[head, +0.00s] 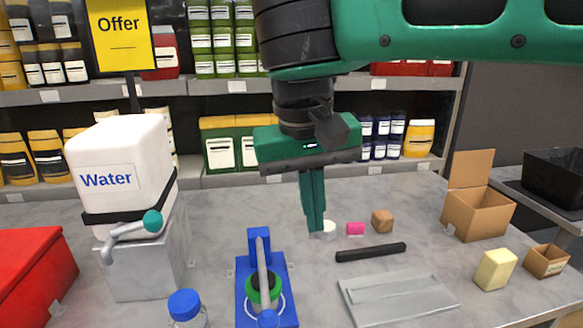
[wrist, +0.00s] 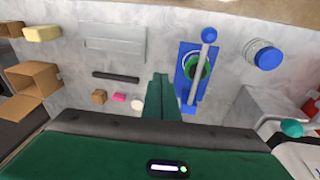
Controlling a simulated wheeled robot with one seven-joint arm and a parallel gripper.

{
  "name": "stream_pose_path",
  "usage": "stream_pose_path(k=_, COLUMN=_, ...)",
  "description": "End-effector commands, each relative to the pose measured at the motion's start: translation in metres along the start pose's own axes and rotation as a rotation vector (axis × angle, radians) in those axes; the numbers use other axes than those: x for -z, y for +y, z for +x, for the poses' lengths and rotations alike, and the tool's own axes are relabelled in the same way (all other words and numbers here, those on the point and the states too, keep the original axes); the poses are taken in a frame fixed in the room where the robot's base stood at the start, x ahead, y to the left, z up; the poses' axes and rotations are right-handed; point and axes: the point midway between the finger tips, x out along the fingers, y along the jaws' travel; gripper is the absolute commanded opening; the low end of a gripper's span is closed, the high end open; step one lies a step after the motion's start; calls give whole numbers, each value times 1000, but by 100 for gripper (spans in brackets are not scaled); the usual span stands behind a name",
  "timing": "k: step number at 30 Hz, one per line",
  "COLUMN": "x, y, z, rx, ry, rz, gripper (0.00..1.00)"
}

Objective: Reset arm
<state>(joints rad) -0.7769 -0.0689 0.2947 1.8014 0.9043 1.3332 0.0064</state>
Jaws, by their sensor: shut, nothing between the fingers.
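My gripper (head: 318,230) is green and points down above the grey counter (head: 400,215). Its fingers are together with nothing between them. In the wrist view the shut fingers (wrist: 161,82) show at the middle. The blue pump (head: 252,262), with a grey lever and a green ring, stands to the left of my gripper and nearer the front. It also shows in the wrist view (wrist: 187,61), right of the fingers. A small white round piece (head: 328,230) is partly behind the fingertips in the head view; I cannot tell whether they touch.
A pink block (head: 355,228), brown block (head: 382,220), black bar (head: 371,252) and grey plate (head: 397,298) lie at right. Boxes (head: 478,212) stand farther right. A water tank (head: 122,165), blue-capped jar (head: 187,308) and red box (head: 35,270) are left. Stocked shelves (head: 230,180) line the back.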

Motion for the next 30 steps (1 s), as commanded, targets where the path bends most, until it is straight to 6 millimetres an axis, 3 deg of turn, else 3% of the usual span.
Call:
stream_pose_path(k=1, x=8, y=36, z=12, rx=-20, ry=-6, rz=49, gripper=0)
stream_pose_path(k=7, x=9, y=152, z=58, rx=-70, ry=-46, rz=193, gripper=0)
stream_pose_path(k=11, x=-12, y=219, z=87, rx=-81, ry=-82, rz=288, gripper=0)
stream_pose_path(k=15, x=-51, y=278, z=117, rx=-73, ry=-121, rz=391, gripper=0)
stream_pose_path(k=18, x=-86, y=309, z=138, rx=-54, ry=-148, rz=466, gripper=0)
stream_pose_path(k=22, x=-135, y=334, z=164, rx=-14, ry=-174, rz=563, gripper=0)
stream_pose_path(k=27, x=-187, y=343, z=189, rx=46, ry=-190, rz=667, gripper=0)
stream_pose_path(k=30, x=-205, y=342, z=197, rx=73, ry=-191, rz=705, gripper=0)
